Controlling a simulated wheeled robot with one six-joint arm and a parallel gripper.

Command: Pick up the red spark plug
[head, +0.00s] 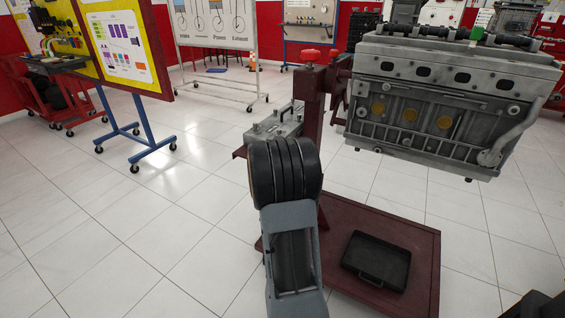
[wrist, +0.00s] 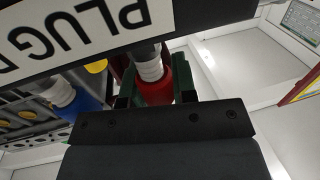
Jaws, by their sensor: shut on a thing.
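The red spark plug (wrist: 154,86), with a white ribbed part and a metal end, is in the middle of the wrist view. My gripper (wrist: 157,92) has its dark green fingers on both sides of the red part and is shut on it. The plug's far end is partly hidden by a white sign (wrist: 90,30) lettered "PLUG". In the head view my arm blocks the view, and neither the gripper nor the red plug can be made out.
A blue spark plug (wrist: 76,103) is left of my gripper. A grey engine block (head: 440,100) hangs on a dark red stand (head: 312,110), with a black tray (head: 376,262) on its base. Wheeled display boards (head: 125,45) stand at left. The tiled floor at left is clear.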

